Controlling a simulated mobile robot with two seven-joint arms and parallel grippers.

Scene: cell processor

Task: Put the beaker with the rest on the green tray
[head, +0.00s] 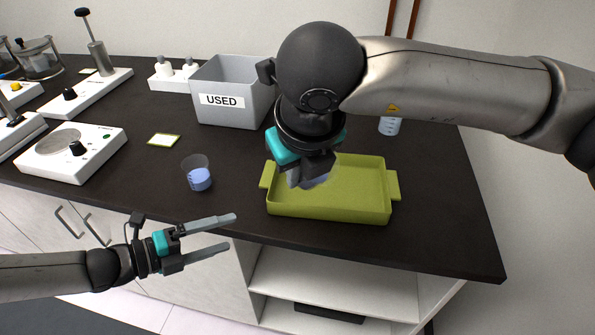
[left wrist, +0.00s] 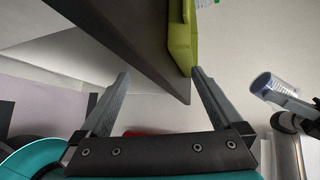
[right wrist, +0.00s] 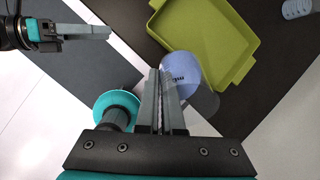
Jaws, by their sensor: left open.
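The green tray (head: 330,208) lies near the table's front edge; part of it shows in the right wrist view (right wrist: 205,35) and its visible floor is bare. The arm hides much of this beaker there. Another beaker with blue contents (head: 199,179) stands on the table left of the tray. A third beaker (head: 389,126) stands behind the tray. My left gripper (head: 232,234) is open and empty, in front of the table edge.
A grey bin marked USED (head: 230,92) stands behind the tray. A white device with a round plate (head: 72,150) and other lab equipment fill the left side. A small yellow-edged pad (head: 164,140) lies on the table. The table right of the tray is clear.

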